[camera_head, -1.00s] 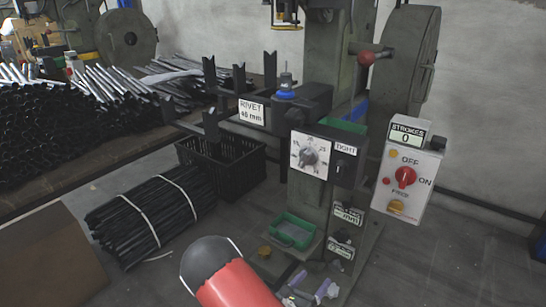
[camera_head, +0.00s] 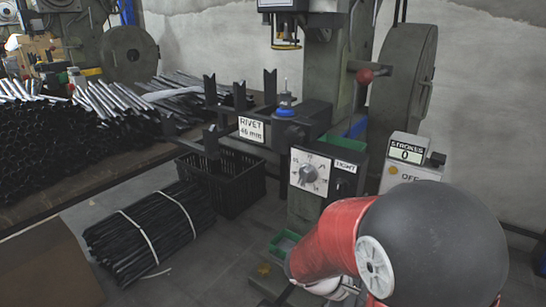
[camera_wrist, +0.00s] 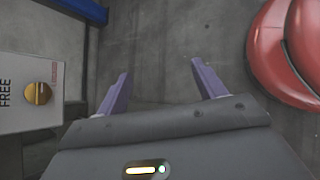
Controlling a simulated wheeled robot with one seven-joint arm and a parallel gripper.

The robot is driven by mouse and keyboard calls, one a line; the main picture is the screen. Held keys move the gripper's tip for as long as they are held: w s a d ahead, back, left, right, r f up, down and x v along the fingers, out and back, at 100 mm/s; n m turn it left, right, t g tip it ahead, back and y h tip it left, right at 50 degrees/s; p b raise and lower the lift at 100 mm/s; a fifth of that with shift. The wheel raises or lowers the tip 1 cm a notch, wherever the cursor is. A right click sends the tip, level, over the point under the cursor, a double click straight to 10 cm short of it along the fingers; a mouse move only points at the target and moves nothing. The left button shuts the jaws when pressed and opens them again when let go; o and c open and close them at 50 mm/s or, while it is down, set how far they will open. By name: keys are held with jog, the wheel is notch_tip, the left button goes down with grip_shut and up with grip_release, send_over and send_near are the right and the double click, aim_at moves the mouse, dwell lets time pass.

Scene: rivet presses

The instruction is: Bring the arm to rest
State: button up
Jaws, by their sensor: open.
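My gripper (camera_wrist: 160,88) shows in the wrist view with its two purple fingers spread apart and nothing between them. Bare grey floor shows beyond the fingertips.
The rivet press (camera_head: 330,110) stands close behind my arm, with its dial panel (camera_head: 309,172) facing me. A black crate (camera_head: 238,185) and a strapped bundle of dark tubes (camera_head: 150,230) are on the floor at left. A blue bar (camera_wrist: 80,8) crosses the wrist view's upper left corner.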

jog(key=s+a+r+m+t+y, duration=0.3)
jog(key=s+r+m+y, duration=0.2)
jog(key=r, duration=0.1)
jog(key=s+a+r+m+t+y, duration=0.2)
jog(key=s+a+r+m+y, duration=0.1)
jog(key=s+r+m+y, duration=0.2)
notch_tip(320, 180, up, 2)
jog(key=shift+s+a+r+m+t, duration=0.15)
jog(key=shift+s+r+m+t, duration=0.2)
jog(key=shift+m, duration=0.35)
jog(key=shift+w+f, duration=0.1)
jog(key=shift+w, duration=0.05)
dwell(1.8)
